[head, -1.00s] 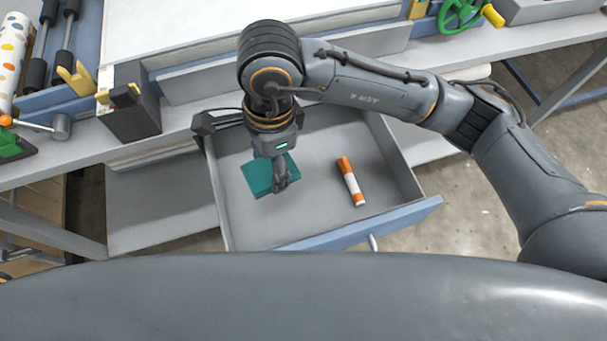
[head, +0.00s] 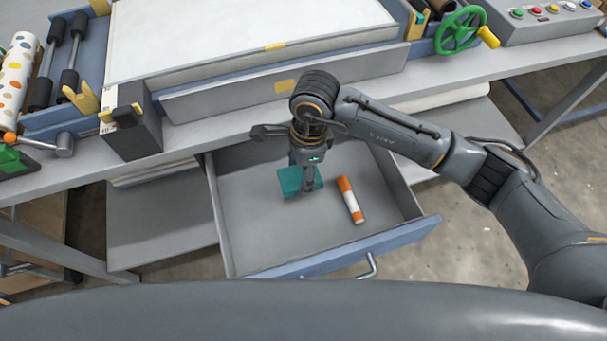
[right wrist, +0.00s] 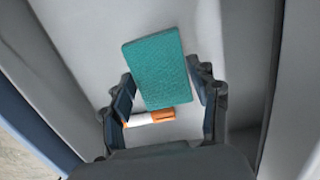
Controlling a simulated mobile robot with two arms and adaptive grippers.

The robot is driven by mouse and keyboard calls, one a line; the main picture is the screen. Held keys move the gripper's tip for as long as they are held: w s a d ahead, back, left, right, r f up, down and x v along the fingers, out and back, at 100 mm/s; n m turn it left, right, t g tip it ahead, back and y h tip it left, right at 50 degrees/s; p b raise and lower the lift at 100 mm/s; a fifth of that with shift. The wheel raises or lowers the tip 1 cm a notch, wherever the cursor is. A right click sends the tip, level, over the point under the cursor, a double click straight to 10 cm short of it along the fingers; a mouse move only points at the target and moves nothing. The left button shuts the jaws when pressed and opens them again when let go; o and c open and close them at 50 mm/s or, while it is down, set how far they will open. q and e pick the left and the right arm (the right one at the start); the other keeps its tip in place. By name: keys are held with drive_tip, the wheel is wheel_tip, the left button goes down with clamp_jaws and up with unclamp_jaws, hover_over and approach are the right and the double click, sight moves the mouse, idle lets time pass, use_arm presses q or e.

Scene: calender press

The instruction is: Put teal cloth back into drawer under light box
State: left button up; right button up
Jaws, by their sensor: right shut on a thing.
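The teal cloth (head: 291,180) is a small folded rectangle inside the open drawer (head: 236,236). My right gripper (head: 308,186) points down into the drawer and is shut on the cloth. In the right wrist view the cloth (right wrist: 158,62) sits between the two fingers and extends past their tips. I cannot tell whether it touches the drawer floor. The light box (head: 240,35) is the large white-topped panel on the bench above the drawer. My left gripper is out of view.
An orange and white tube (head: 350,200) lies in the drawer, just right of the cloth. The drawer's left floor is bare. Its blue front with a handle (head: 368,266) faces me. The bench edge (head: 205,150) overhangs the back of the drawer. A green handwheel (head: 460,30) stands on the bench.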

drive_tip(key=shift+w+d+f, duration=0.25)
drive_tip(key=shift+w+f, duration=0.05)
drive_tip(key=shift+f, duration=0.1)
wheel_tip(320, 180, down, 3)
drive_tip(key=shift+w+d+f+p, duration=0.1)
drive_tip(key=shift+d+p, duration=0.05)
drive_tip(key=shift+p, duration=0.4)
drive_tip(key=shift+f, duration=0.3)
drive_tip(key=o, duration=0.8)
drive_tip(key=shift+r, duration=0.25)
drive_tip(key=shift+w+r, duration=0.1)
drive_tip(key=shift+r, duration=0.25)
drive_tip(key=r, duration=0.3)
drive_tip(key=d+r+b, duration=0.1)
drive_tip(key=r, duration=0.7)
drive_tip(key=shift+w+d+b, duration=0.15)
drive_tip(key=shift+b, duration=0.2)
